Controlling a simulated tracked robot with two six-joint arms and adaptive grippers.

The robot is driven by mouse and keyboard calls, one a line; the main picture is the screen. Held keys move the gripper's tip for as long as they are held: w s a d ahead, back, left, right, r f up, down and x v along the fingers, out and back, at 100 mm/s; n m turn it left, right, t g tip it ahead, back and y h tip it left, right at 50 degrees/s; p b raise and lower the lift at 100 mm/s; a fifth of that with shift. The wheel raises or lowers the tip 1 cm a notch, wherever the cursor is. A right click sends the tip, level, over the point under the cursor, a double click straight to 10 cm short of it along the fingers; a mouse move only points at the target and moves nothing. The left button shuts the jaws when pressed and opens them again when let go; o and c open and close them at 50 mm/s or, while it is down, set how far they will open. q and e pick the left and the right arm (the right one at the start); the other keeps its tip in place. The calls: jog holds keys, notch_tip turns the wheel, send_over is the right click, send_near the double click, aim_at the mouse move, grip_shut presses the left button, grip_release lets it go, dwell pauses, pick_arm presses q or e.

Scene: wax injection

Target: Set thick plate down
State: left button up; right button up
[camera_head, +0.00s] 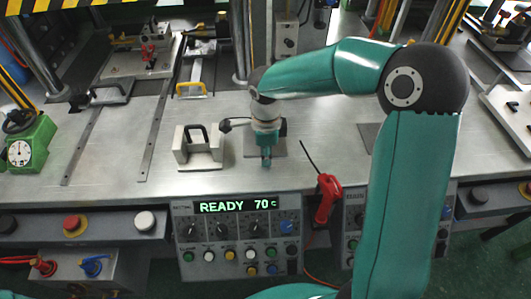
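My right gripper (266,162) points down over the workbench, with its tip above or at a flat grey square pad (281,150). Its fingers are small and close together; I cannot tell whether they are shut or hold anything. A thick white plate-like block with a black handle (200,158) stands on the bench just left of the gripper, apart from its fingertips. A dark wrist part of my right arm reaches close to the handle. I cannot tell for sure that this block is the thick plate. My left gripper is not in view.
A control box reading READY 70 C (237,207) fronts the bench. A red-handled tool (327,198) is at the front edge, right of the gripper. A yellow-handled part (190,90) lies behind the white block. A green gauge (28,148) stands left. Bare bench lies left of the block.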

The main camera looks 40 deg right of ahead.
jog(key=shift+o, duration=0.7)
jog(key=shift+r, duration=0.1)
notch_tip(320, 180, up, 12)
dwell(0.5)
